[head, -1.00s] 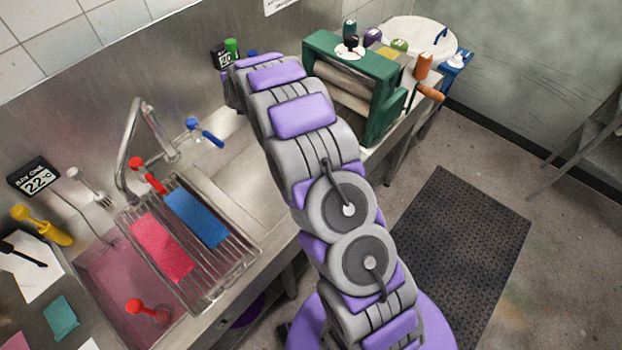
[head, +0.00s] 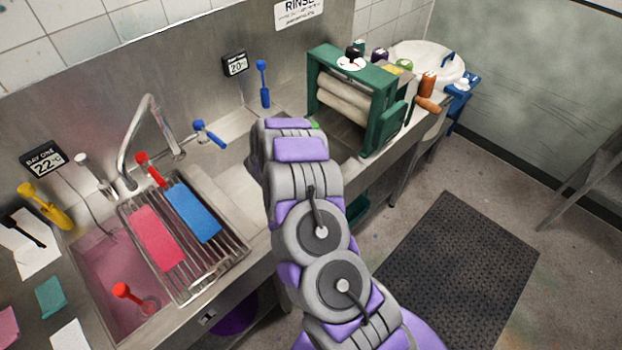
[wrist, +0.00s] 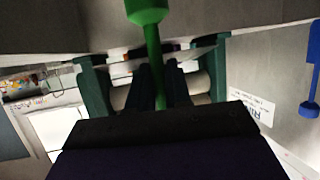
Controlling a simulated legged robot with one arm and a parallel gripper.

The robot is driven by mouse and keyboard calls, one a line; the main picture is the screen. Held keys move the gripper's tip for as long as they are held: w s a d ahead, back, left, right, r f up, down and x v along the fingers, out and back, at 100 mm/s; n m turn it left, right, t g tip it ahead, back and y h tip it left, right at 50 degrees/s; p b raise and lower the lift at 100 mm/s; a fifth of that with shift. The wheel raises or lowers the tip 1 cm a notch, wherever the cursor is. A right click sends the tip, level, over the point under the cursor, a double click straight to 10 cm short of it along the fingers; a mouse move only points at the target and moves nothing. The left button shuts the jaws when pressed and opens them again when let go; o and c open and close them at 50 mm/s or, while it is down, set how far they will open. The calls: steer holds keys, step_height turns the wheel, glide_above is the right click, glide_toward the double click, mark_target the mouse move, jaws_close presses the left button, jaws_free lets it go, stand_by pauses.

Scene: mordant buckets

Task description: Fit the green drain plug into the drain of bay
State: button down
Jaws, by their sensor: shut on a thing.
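The green drain plug (wrist: 150,35) shows in the wrist view as a wide end on a thin stem. My gripper (wrist: 160,88) is shut on its stem between two dark fingers. In the head view only a small bit of green (head: 314,125) shows beside the end of my arm, over the second basin; my fingers are hidden there. The basin's drain is not visible; my arm covers much of that basin.
A green roller press (head: 382,115) stands close on the right of my arm. A steel tap (head: 130,145) and a rack (head: 215,270) with pink and blue cloths are left.

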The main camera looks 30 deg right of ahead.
steer(key=f, duration=0.2)
steer(key=d+f+b, duration=0.1)
steer(key=f, duration=0.2)
steer(key=shift+f, duration=0.25)
steer(key=shift+a+f+b, duration=0.2)
steer(key=shift+f, duration=0.8)
steer(key=shift+a+f+b, duration=0.15)
steer(key=shift+f, duration=0.8)
steer(key=shift+d, duration=0.1)
steer(key=c, duration=1.1)
jaws_free()
steer(key=shift+d, duration=0.15)
steer(key=shift+o, duration=0.2)
steer(key=shift+a, duration=0.2)
